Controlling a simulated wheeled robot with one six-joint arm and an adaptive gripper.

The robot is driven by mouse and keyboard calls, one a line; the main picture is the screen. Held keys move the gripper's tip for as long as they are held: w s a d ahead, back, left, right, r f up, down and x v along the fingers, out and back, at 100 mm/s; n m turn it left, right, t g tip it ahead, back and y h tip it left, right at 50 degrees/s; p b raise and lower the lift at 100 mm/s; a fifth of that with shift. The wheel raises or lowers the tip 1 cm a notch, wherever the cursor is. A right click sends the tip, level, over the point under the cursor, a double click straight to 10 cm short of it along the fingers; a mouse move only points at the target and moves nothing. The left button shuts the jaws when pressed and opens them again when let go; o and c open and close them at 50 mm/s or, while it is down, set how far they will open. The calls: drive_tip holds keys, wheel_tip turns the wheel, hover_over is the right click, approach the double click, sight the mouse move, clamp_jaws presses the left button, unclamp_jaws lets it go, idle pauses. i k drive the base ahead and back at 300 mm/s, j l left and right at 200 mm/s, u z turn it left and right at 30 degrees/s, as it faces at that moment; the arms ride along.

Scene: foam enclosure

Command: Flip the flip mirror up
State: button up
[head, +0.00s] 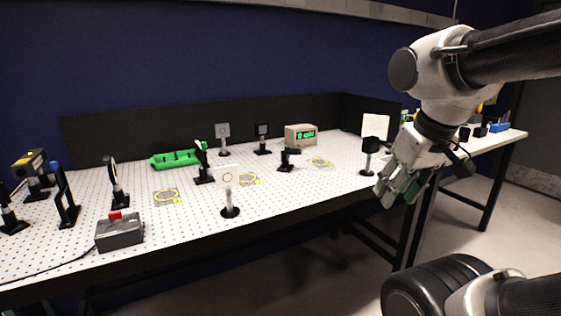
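A low black mount (287,159) on the white perforated table has a part lying sideways from its post; it looks like the flip mirror, folded down. It stands right of the table's middle, in front of the display box. My gripper (394,199) hangs in front of the table's right part, well to the right of this mount and apart from it. Its fingers point down and to the left and look spread, with nothing seen between them. The mount's far side is hidden.
A white card on a post (229,191) stands at the front edge. Another post-mounted card (375,127) stands near my gripper. A grey box with a red button (119,233), a green holder (178,158) and a display box (300,135) also stand here. Yellow-ringed table spots (320,162) are free.

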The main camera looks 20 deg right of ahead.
sight(295, 151)
drive_tip(key=i+l, duration=0.1)
drive_tip(key=l, duration=0.25)
drive_tip(key=l+z, duration=0.1)
drive_tip(key=l, duration=0.25)
drive_tip(key=i+j+z, duration=0.3)
drive_tip(key=i, duration=0.15)
drive_tip(key=i+j+z, duration=0.15)
drive_tip(key=i+z, duration=0.2)
drive_tip(key=i, duration=0.1)
